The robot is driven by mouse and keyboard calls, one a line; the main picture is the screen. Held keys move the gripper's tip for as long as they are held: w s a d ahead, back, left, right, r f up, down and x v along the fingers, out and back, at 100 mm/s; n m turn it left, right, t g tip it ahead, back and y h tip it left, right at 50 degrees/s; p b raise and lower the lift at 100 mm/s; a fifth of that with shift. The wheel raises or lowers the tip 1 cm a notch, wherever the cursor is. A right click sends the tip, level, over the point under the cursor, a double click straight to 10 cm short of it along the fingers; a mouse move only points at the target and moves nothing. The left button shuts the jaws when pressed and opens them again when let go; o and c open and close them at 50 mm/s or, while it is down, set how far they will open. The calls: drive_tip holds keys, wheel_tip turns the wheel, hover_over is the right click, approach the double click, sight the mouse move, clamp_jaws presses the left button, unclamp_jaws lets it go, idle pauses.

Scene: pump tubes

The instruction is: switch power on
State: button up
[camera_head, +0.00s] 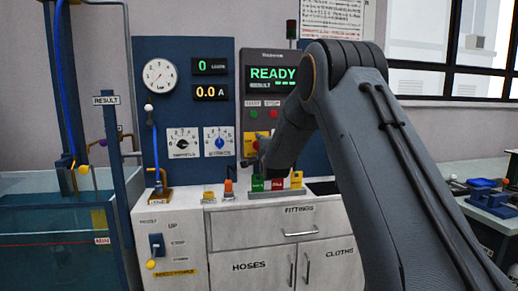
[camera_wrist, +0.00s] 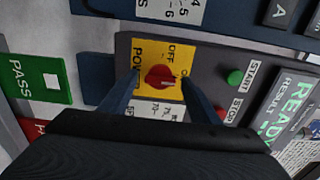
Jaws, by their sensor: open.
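The power switch is a red rotary knob (camera_wrist: 160,78) on a yellow plate (camera_wrist: 151,52) lettered POWER and OFF, seen in the wrist view. Another label at the plate's right edge is partly covered by a finger. My gripper (camera_wrist: 160,82) is open, with one finger on each side of the knob; I cannot tell whether they touch it. In the head view the yellow plate (camera_head: 249,145) shows low on the grey control panel, and my gripper (camera_head: 262,150) is in front of it, partly hidden by my arm. The panel display (camera_head: 272,74) reads READY.
Green START (camera_wrist: 235,77) and red STOP (camera_wrist: 220,112) buttons sit close to the right finger in the wrist view. A green PASS block (camera_wrist: 42,82) lies at its left. In the head view, small orange fittings (camera_head: 229,188) stand on the white cabinet (camera_head: 225,230).

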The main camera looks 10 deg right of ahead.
drive_tip(key=s, duration=0.6)
drive_tip(key=s+f+n+g+p, duration=0.2)
drive_tip(key=s+f+n+g, duration=0.35)
drive_tip(key=s, duration=0.65)
drive_tip(key=s+f+n+g+p, duration=0.2)
drive_tip(key=s+f+n+g, duration=0.3)
drive_tip(key=s, duration=0.7)
drive_tip(key=s+f+n+g+p, duration=0.1)
drive_tip(key=s+f+n+g, duration=0.1)
drive_tip(key=s, duration=1.3)
drive_tip(key=s+f+n+g+p, duration=0.1)
drive_tip(key=s+f+n+g, duration=0.2)
drive_tip(key=s, duration=1.2)
drive_tip(key=n+g, duration=0.2)
drive_tip(key=shift+s+n+p, duration=0.35)
drive_tip(key=shift+s, duration=0.05)
drive_tip(key=shift+w+g, duration=0.1)
drive_tip(key=shift+g, duration=0.15)
drive_tip(key=shift+c, duration=0.4)
